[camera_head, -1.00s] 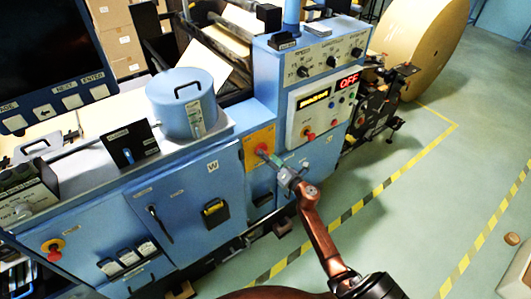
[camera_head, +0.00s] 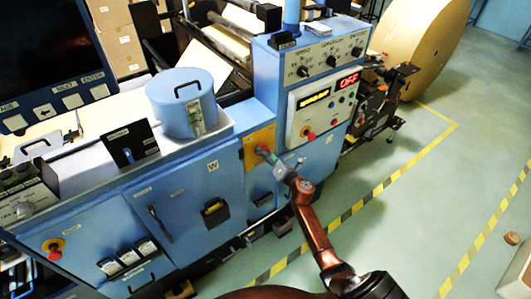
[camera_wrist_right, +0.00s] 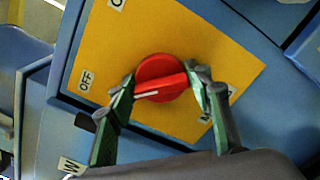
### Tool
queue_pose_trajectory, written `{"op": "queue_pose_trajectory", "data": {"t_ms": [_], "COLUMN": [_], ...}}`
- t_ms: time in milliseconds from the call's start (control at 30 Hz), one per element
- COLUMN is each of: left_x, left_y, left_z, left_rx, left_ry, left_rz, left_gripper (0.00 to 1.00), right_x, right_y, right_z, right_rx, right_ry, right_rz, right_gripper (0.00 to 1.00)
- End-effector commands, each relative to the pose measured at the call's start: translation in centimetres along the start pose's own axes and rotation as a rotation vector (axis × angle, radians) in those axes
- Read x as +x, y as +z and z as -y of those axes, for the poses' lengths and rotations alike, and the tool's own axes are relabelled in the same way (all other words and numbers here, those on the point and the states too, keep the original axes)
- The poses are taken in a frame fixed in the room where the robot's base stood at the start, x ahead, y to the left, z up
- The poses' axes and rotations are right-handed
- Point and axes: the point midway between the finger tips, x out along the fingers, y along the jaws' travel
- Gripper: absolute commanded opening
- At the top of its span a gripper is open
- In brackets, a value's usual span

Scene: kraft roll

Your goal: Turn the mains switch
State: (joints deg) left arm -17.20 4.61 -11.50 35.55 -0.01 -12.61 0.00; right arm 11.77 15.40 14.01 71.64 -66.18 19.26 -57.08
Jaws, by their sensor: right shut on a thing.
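The mains switch is a red rotary knob (camera_wrist_right: 160,78) on a yellow plate (camera_wrist_right: 215,50) on the blue machine front. In the right wrist view the knob's white mark lies along its grip bar, and an OFF label sits left of it on the plate. My right gripper (camera_wrist_right: 165,90) is shut on the knob, one finger on each side of the bar. In the head view the yellow plate (camera_head: 260,135) shows, with my right gripper (camera_head: 268,155) at it; the knob is mostly hidden there. My left gripper is not in view.
A blue canister (camera_head: 183,103) sits on the machine top. A large kraft roll (camera_head: 425,40) stands at the back right.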

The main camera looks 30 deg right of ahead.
Motion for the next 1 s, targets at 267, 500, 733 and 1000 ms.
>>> {"op": "queue_pose_trajectory", "data": {"t_ms": [267,500,733,1000], "left_x": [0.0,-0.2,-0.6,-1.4], "left_y": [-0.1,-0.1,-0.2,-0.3], "left_z": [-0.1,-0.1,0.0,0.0], "left_rx": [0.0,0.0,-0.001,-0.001], "left_ry": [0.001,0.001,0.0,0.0], "left_rz": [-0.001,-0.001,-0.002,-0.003], "left_gripper": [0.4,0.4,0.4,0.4], "right_x": [0.0,0.0,0.0,0.0], "right_y": [0.1,0.1,0.1,0.1], "right_z": [0.1,0.1,0.1,0.2], "right_rx": [0.001,0.05,0.193,0.443], "right_ry": [-0.001,-0.001,-0.002,-0.002], "right_rz": [0.001,0.0,0.0,0.0], "right_gripper": [0.22,0.22,0.22,0.22]}}
